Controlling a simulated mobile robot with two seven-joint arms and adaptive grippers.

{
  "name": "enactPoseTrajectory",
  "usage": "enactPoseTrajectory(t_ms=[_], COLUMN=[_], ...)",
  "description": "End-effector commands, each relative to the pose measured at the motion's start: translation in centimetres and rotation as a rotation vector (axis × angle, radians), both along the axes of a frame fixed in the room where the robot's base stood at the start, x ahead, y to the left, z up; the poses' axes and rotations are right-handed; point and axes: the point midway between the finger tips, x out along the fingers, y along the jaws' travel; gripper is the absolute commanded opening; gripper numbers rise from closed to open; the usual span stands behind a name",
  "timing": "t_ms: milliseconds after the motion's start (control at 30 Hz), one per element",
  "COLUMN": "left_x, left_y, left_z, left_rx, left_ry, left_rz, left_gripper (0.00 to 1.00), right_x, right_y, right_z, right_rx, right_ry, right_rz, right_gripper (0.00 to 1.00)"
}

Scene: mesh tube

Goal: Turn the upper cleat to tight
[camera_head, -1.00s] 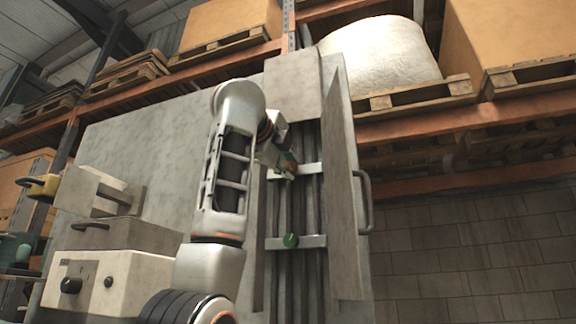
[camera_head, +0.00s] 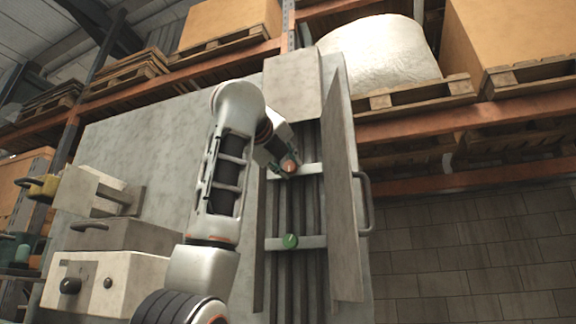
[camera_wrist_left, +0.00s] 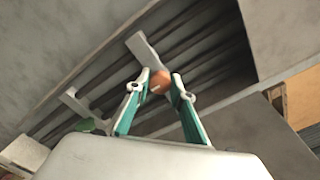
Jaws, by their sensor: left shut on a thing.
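The upper cleat (camera_head: 311,169) is a pale bar across several dark vertical tubes in the open cabinet, with an orange round knob (camera_head: 290,166) at its left part. In the left wrist view the orange knob (camera_wrist_left: 159,82) sits between my fingertips, with the cleat's bar (camera_wrist_left: 145,50) beyond it. My left gripper (camera_head: 286,168) is shut on the orange knob; it also shows in the left wrist view (camera_wrist_left: 157,85) with its teal fingers on either side. The lower cleat (camera_head: 313,242) has a green knob (camera_head: 290,241). My right gripper is in neither view.
An open cabinet door (camera_head: 343,190) with a handle (camera_head: 365,200) stands right of the tubes. A grey box (camera_head: 293,86) sits above them. A pale control box (camera_head: 125,285) is at lower left. Shelves with pallets are behind.

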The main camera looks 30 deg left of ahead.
Motion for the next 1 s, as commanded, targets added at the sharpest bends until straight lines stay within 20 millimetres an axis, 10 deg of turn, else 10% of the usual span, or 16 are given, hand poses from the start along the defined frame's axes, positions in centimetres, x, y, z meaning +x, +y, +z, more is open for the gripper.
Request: enactPoseTrajectory(t_ms=[267, 300, 367, 1000], left_x=[0.1, 0.1, 0.1, -3.6], left_y=[0.0, 0.0, 0.0, -1.1], left_z=[-0.2, -0.2, -0.2, 0.0], left_rx=[0.002, 0.002, 0.002, 0.002], left_ry=[0.005, 0.005, 0.005, -0.002], left_rz=[0.0, 0.0, 0.0, -0.004], left_gripper=[0.01, 0.28, 0.39, 0.39], right_x=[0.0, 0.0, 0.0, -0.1], right_y=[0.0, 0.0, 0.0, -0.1], right_z=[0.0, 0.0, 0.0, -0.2], right_rx=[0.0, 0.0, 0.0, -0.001], right_ry=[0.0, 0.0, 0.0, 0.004], right_rz=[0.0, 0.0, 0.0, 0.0], right_gripper=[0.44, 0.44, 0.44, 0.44])
